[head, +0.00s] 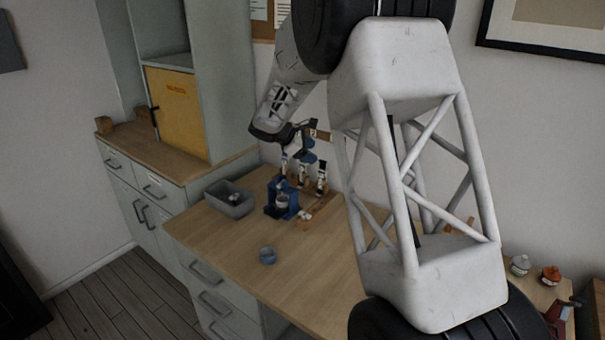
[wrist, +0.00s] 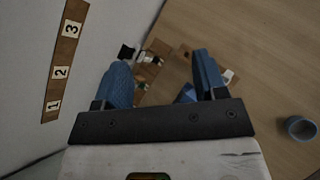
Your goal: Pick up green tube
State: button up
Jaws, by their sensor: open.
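Small tubes with dark and white parts stand in a wooden holder (head: 318,208) at the back of the worktop. I cannot tell for sure which is the green tube. My gripper (head: 304,156) is above the tubes, tilted down, with its blue fingers apart. In the wrist view my gripper (wrist: 163,72) is open, with the tubes showing beyond and between its fingers and nothing held. The left finger hides part of the holder.
A blue stand (head: 271,212) holding a grey cup is just in front of the tubes. A grey bin (head: 230,198) stands to the left. A small blue-grey cup (head: 267,255) is near the front, also in the wrist view (wrist: 301,128). A numbered strip (wrist: 62,70) is on the wall.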

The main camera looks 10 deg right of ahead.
aim_at(302, 169)
jog(key=w+a+f+n+t+h, duration=0.1)
jog(key=w+a+f+n, duration=0.2)
jog(key=w+f, duration=0.4)
jog(key=w+a+f+n+t+h, duration=0.1)
jog(key=w+a+f+n+h, duration=0.1)
jog(key=w+f, duration=0.6)
jog(key=shift+w+a+n, duration=0.5)
jog(key=shift+w+a, duration=0.3)
jog(key=shift+w, duration=0.2)
jog(key=shift+d+f, duration=0.1)
jog(key=shift+x, duration=1.2)
jog(key=shift+d, duration=0.1)
jog(key=shift+x, duration=2.55)
jog(key=shift+w, duration=0.1)
jog(key=c, duration=1)
